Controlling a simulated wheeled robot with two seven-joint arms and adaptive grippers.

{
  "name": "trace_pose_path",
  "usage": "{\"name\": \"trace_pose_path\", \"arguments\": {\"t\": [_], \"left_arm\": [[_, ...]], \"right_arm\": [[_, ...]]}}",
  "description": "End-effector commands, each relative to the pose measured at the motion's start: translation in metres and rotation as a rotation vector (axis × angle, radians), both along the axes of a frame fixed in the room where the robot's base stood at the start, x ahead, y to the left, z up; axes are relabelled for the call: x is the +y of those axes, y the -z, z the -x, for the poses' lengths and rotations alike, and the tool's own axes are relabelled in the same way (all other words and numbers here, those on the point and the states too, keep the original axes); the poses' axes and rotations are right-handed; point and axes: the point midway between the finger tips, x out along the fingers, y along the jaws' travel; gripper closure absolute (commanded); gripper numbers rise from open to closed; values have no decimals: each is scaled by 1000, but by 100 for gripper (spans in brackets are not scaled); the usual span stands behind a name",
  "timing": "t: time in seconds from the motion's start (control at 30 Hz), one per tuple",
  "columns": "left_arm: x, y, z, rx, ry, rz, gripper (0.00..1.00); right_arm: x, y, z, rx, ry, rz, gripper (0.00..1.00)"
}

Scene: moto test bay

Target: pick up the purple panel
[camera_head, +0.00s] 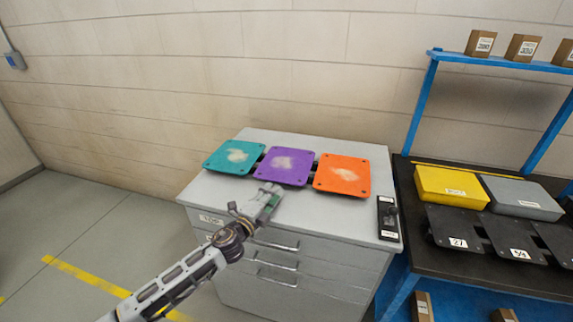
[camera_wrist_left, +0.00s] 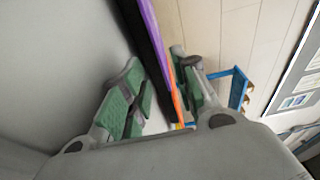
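The purple panel (camera_head: 284,165) is square with a pale smudge and lies tilted in the middle of a row of three on the grey cabinet top. My left gripper (camera_head: 269,192) is at its front edge, low over the cabinet. In the left wrist view the purple panel (camera_wrist_left: 152,28) shows edge-on, reaching between the green-padded fingers of the left gripper (camera_wrist_left: 160,80). These fingers are apart, with a visible gap to the panel. Whether either one touches it I cannot tell. My right gripper is in neither view.
A teal panel (camera_head: 234,157) lies to the left and an orange panel (camera_head: 342,175) to the right, both close by. A black switch box (camera_head: 388,218) sits at the cabinet's right edge. A dark bench (camera_head: 500,270) with yellow and grey boxes stands further right.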

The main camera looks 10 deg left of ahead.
Motion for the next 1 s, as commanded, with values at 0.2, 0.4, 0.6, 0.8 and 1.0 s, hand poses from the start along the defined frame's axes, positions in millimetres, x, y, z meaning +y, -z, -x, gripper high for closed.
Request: {"name": "trace_pose_path", "arguments": {"t": [0.2, 0.4, 0.6, 0.8, 1.0], "left_arm": [[-4, 0, -16, 0, -1, 1, 71], [-7, -1, -31, -1, 0, 1, 71], [-11, 0, -44, 0, 0, 1, 71], [-12, 0, -51, 0, 1, 0, 71], [-12, 0, -51, 1, 0, 0, 71]], "right_arm": [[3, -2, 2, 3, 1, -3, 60], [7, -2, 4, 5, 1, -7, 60], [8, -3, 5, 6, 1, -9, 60], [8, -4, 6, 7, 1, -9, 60], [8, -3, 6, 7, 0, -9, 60]]}}
